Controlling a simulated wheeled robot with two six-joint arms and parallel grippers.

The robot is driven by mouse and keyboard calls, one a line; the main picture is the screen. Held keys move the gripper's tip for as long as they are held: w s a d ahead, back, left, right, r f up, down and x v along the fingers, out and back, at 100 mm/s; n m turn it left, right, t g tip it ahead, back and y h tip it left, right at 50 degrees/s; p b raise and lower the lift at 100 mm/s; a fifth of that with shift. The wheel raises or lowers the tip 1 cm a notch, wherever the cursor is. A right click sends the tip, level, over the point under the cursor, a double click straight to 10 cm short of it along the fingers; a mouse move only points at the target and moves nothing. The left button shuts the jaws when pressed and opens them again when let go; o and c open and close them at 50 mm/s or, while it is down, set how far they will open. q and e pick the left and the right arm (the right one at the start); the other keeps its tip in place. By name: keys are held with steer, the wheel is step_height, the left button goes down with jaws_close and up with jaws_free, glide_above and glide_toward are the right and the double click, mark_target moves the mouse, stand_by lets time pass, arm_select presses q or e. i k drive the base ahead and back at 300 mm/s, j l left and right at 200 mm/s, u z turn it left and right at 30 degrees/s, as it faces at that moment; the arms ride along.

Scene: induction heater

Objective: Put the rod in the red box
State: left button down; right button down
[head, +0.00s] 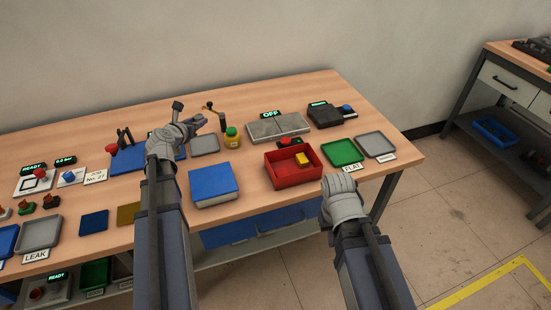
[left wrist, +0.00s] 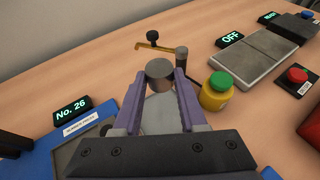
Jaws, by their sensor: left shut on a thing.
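My left gripper (head: 198,121) is over the back middle of the table. In the left wrist view, the purple fingers of that gripper (left wrist: 159,82) are shut on a short grey round rod (left wrist: 159,69), whose flat top end shows. The rest of the rod is hidden behind the fingers. The red box (head: 279,181) stands to the right of it on the table, apart from the rod, with a yellow block (head: 303,159) inside. Its edge shows at the right of the left wrist view (left wrist: 314,127). My right gripper (head: 340,186) is in front of the red box; its fingers are not clear.
A brass arm on a post (head: 211,106) stands just behind the left gripper. A yellow jar with a green lid (head: 232,138) is close on its right. A blue box (head: 213,185) lies between the arms. Green (head: 342,153) and grey (head: 376,145) trays are right of the red box.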

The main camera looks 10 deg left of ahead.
mark_target(293, 171)
steer(key=z, duration=1.05)
steer(key=k+j+z, duration=0.15)
steer(key=k, duration=0.6)
